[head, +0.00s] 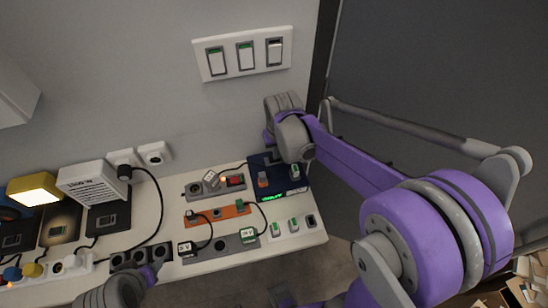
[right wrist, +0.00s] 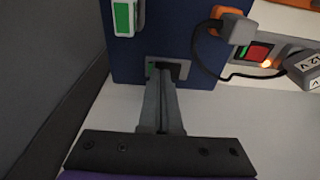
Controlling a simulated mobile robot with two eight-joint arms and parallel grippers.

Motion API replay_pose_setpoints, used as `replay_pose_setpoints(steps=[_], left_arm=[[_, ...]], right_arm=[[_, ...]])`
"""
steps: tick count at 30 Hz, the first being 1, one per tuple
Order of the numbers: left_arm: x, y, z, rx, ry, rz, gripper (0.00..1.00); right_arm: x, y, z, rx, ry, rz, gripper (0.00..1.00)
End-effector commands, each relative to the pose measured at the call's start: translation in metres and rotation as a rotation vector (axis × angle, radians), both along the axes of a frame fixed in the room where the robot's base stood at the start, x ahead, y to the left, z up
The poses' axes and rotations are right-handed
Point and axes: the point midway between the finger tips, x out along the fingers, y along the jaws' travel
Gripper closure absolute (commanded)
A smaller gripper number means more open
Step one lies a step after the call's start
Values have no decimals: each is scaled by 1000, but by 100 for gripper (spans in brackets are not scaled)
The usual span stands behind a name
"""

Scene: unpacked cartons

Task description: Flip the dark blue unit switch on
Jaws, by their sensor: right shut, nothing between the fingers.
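The dark blue unit (head: 262,160) sits at the back right of the white bench, against the wall. In the right wrist view the dark blue unit (right wrist: 190,35) carries a grey-framed switch (right wrist: 180,68) with a green mark at its left. My right gripper (right wrist: 161,72) is shut and empty, its tips at this switch and partly covering it. I cannot tell whether they press it or which way the switch stands. In the head view my right wrist covers part of the unit.
A green-and-white rocker (right wrist: 124,17) and an orange plug (right wrist: 228,18) with a black cable are close to the fingers. A grey panel (head: 226,187) and an orange strip (head: 228,212) lie left of the unit. Three wall switches (head: 243,55) are above. A dark panel stands right.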

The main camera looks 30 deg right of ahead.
Motion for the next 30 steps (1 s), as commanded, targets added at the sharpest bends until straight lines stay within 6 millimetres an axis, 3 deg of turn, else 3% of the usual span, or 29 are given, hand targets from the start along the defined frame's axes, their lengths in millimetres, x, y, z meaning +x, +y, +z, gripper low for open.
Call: replay_pose_setpoints(steps=[30], left_arm=[[20,0,55,0,-38,0,42]], right_arm=[[0,0,71,0,0,0,100]])
